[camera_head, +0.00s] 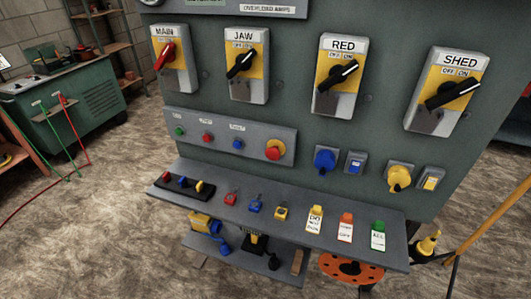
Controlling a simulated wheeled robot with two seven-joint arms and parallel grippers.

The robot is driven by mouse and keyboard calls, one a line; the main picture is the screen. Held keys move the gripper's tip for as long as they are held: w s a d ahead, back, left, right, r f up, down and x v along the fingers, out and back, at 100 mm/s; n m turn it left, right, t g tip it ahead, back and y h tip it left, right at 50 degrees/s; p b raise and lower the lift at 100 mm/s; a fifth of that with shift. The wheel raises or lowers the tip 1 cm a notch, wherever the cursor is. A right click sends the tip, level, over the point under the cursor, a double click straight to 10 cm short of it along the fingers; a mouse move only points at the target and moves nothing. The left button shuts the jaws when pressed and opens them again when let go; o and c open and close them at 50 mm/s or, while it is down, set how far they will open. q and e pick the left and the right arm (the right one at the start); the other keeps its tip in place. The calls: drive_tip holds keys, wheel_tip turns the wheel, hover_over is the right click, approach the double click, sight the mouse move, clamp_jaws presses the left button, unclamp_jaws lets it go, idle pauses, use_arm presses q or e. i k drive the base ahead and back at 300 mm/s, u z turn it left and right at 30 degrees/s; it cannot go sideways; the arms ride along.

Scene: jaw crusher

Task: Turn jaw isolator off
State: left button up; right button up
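The jaw isolator (245,68) is a grey and yellow box on the upper panel, labelled JAW, second from the left. Its black rotary handle (239,65) is tilted, with the end bearing a white line pointing up and right, toward the ON side of the OFF/ON label. The front of the handle is unobstructed. Neither of my grippers is in view, so nothing shows near the isolator.
The MAIN isolator (173,60) with a red handle is on the left; the RED (339,75) and SHED (446,90) isolators are on the right. Below are a push-button panel (225,142) and a protruding shelf (335,236) with padlocks and tags. A green cabinet (75,110) stands far left.

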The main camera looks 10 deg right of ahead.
sight(243, 61)
drive_tip(key=z, duration=0.55)
drive_tip(key=k, duration=0.65)
drive_tip(key=z, duration=0.95)
drive_tip(key=i, duration=0.95)
drive_tip(key=u, duration=0.45)
